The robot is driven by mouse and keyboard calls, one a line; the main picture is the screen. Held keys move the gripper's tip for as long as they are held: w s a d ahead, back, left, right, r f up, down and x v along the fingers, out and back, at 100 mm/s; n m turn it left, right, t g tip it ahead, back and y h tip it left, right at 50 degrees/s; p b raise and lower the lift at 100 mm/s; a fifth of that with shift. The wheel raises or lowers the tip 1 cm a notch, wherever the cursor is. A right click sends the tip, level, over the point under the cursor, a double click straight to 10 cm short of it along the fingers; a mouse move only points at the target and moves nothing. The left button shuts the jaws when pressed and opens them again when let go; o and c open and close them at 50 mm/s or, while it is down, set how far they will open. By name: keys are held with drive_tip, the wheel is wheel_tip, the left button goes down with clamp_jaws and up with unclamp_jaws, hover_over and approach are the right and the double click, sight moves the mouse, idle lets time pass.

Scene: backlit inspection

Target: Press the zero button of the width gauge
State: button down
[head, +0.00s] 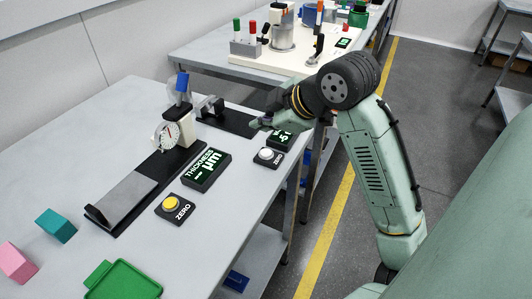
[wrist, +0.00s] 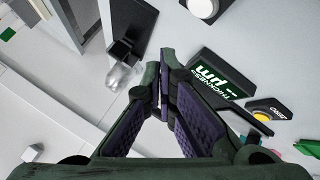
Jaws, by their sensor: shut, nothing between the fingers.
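The white ZERO button (head: 265,153) sits on a small dark box beside a second display (head: 279,140), whose label is partly hidden by my gripper. The thickness gauge's display (head: 206,168) reads THICKNESS µm, and its yellow ZERO button (head: 171,203) lies nearer the front. My gripper (head: 257,124) is shut and empty, above and behind the white button and apart from it. In the wrist view the fingers (wrist: 160,65) come together at the tips. The thickness display (wrist: 225,85) and yellow button (wrist: 264,112) show to their right. A white round top (wrist: 195,4) is cut off at the top edge.
A dial gauge (head: 168,135) on a stand and a dark base strip (head: 237,121) stand left of my gripper. A teal block (head: 56,226), pink block (head: 17,262) and green tray (head: 121,280) lie at the front left. A second bench with fixtures (head: 285,58) is behind.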

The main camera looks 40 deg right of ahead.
sight(264, 154)
wheel_tip(264, 154, down, 5)
drive_tip(key=b, duration=0.3)
drive_tip(key=shift+f, duration=0.1)
idle(1.2)
drive_tip(key=shift+f+b, duration=0.35)
drive_tip(key=shift+b, duration=0.1)
drive_tip(key=shift+f+b, duration=0.4)
idle(0.4)
drive_tip(key=shift+r, duration=0.15)
drive_tip(key=shift+r+p, duration=0.6)
drive_tip(key=shift+r, duration=0.1)
drive_tip(key=shift+r, duration=0.1)
wheel_tip(264, 154, up, 5)
drive_tip(key=p, duration=0.3)
drive_tip(key=shift+p, duration=0.35)
